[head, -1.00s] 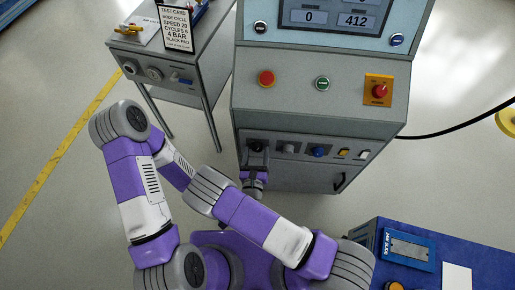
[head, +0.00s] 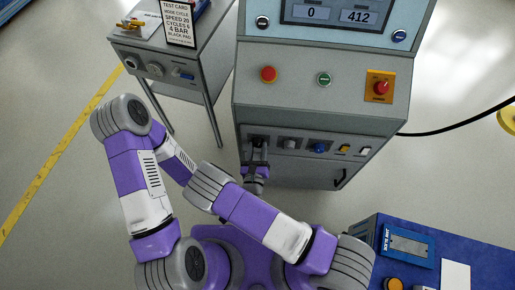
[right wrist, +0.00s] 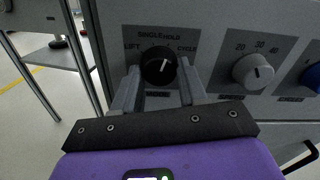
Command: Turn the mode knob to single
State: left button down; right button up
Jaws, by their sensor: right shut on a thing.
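The mode knob (right wrist: 158,66) is a round black knob with a white pointer line, on a grey panel lettered LIFT, SINGLE, HOLD and CYCLE. In the right wrist view its pointer leans slightly right of straight up, near HOLD. My right gripper (right wrist: 157,92) is shut on the knob, one grey finger on each side. In the head view my right gripper (head: 257,152) reaches the left end of the cabinet's lower control row and mostly covers the knob. My left gripper is not seen; only that arm's links show.
A red emergency button (head: 381,88) is above right. A side table (head: 185,50) stands left; a blue bench (head: 460,240) is at lower right.

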jog(key=n+p, duration=0.1)
jog(key=n, duration=0.3)
jog(key=shift+r+p, duration=0.1)
jog(key=shift+p, duration=0.2)
jog(key=shift+n+p, duration=0.35)
jog(key=shift+n, duration=1.05)
jog(key=o, duration=1)
jog(key=shift+o, duration=0.2)
